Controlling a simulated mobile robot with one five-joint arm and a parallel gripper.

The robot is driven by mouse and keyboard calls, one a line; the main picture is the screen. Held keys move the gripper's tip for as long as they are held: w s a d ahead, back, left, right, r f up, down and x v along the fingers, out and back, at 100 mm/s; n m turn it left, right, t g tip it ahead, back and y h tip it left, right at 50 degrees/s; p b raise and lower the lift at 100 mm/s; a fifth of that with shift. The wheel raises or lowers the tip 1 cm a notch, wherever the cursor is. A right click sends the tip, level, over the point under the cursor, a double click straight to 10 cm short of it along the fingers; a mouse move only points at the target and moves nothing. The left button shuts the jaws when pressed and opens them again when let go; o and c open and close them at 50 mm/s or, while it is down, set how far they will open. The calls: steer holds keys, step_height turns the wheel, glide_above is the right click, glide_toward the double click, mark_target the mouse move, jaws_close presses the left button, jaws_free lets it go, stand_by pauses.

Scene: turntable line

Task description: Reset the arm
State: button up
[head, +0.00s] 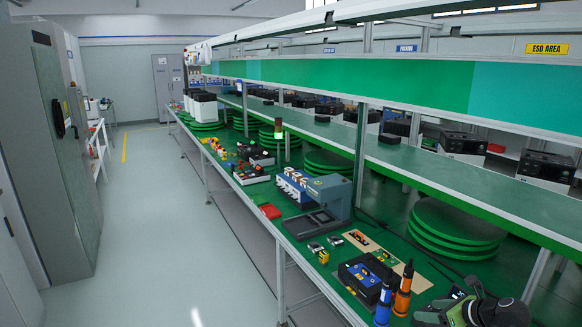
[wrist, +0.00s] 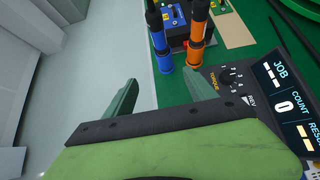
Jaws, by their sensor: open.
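My gripper (wrist: 168,88) shows in the wrist view with its two green fingers spread apart and nothing between them. Past the fingertips stand a blue screwdriver (wrist: 157,35) and an orange screwdriver (wrist: 197,35), both apart from the fingers. In the head view, part of my green and black arm shows in the bottom right corner, over the near end of the green bench (head: 408,243). The blue screwdriver (head: 384,305) and orange screwdriver (head: 404,290) stand just left of it. My fingertips are hard to make out there.
A control panel (wrist: 245,80) with a torque knob and screen lies close right of my gripper. A black box with a blue top (head: 366,277), a grey press (head: 322,205) and stacked green discs (head: 455,225) occupy the bench. The floor (head: 160,220) at left is clear.

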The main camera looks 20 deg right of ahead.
steer(key=w+a+f+n+g+y, duration=0.1)
steer(key=w+a+n, duration=0.1)
steer(key=w+a, duration=0.35)
steer(key=w+a+f+n+g+y, duration=0.1)
steer(key=w+a+n, duration=0.1)
steer(key=a, duration=0.7)
steer(key=w+a+n+g+y, duration=0.15)
steer(key=w+a, duration=0.25)
steer(key=a, duration=0.4)
steer(key=s+a+f+n+g+h, duration=0.1)
steer(key=a+f+n+g, duration=0.15)
steer(key=a+n, duration=0.7)
steer(key=s+a+f+n+g+h, duration=0.1)
steer(key=a+f+n+g+h, duration=0.15)
steer(key=a+n, duration=0.65)
steer(key=s+n, duration=0.1)
steer(key=n, duration=0.2)
steer(key=f+n+g+h, duration=0.1)
steer(key=n, duration=0.2)
steer(key=s+d+f+n+h, duration=0.1)
steer(key=n, duration=0.2)
steer(key=shift+s, duration=0.3)
